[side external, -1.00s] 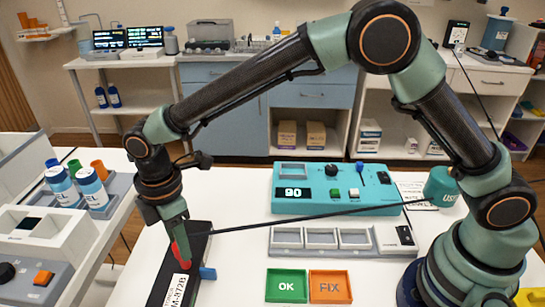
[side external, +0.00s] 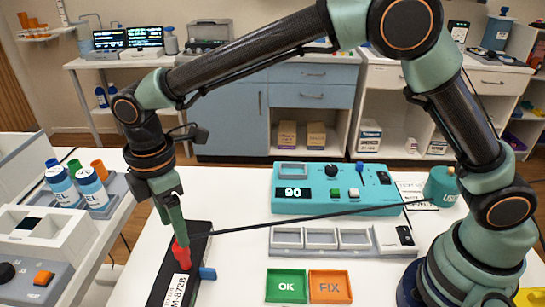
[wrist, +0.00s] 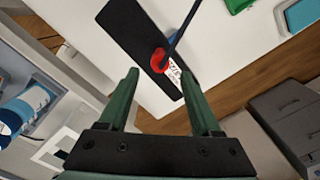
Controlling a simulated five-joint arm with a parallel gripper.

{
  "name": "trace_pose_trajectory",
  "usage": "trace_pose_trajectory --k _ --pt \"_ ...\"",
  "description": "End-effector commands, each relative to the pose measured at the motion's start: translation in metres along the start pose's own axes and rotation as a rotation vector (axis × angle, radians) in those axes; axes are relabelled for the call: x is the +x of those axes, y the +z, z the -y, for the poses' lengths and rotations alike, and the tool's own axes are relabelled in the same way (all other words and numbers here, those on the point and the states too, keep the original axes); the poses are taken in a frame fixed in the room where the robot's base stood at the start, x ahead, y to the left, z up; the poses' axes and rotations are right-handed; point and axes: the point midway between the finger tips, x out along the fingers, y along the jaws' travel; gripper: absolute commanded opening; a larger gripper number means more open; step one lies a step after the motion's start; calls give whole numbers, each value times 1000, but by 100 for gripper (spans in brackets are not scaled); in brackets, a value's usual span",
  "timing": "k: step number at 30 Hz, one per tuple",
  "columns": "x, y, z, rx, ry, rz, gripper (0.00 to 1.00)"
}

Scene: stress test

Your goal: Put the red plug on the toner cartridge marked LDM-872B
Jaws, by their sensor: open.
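The black toner cartridge (side external: 205,230) lies on the white table with a white label whose visible part reads "M-872B". The red plug (side external: 181,254) is at the cartridge beside this label. In the wrist view the red plug (wrist: 158,61) looks like a curved red piece over the cartridge (wrist: 126,28), close to its label. I cannot tell whether it is fully seated. My gripper (wrist: 158,76) is open, and its fingers are apart with nothing held between them. In the side view my gripper (side external: 179,236) is just above the plug.
A blue tab (side external: 208,273) sits at the cartridge's right side. A dark cable (side external: 310,217) crosses the table. Green OK (side external: 287,286) and orange FIX (side external: 330,287) trays, a grey tray (side external: 320,238) and a teal device (side external: 330,187) stand to the right. Bottles (side external: 92,188) stand left.

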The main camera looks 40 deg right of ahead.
Motion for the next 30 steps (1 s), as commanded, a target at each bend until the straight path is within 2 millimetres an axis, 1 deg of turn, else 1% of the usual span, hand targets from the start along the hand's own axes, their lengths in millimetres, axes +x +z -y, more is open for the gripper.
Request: trace_pose_trajectory --k 1,6,9,14,17,20,23,24,26,27,29,30 --pt "-12 -1 -1 0 4 -3 65" --pt "-44 0 -1 0 3 -3 65" --pt "-58 0 -1 0 2 -2 65" --pt "-70 1 -1 4 2 -1 65" --pt "-78 12 -3 46 12 -10 65" --pt "-94 38 -7 152 39 -32 65" --pt "-112 78 -8 311 78 -66 65" --pt "-118 95 -7 382 95 -80 65" --pt "-126 119 -3 487 119 -103 65" --pt "-130 136 0 557 136 -118 65" --pt "-136 159 7 661 162 -143 65" --pt "-138 175 12 730 179 -159 65"
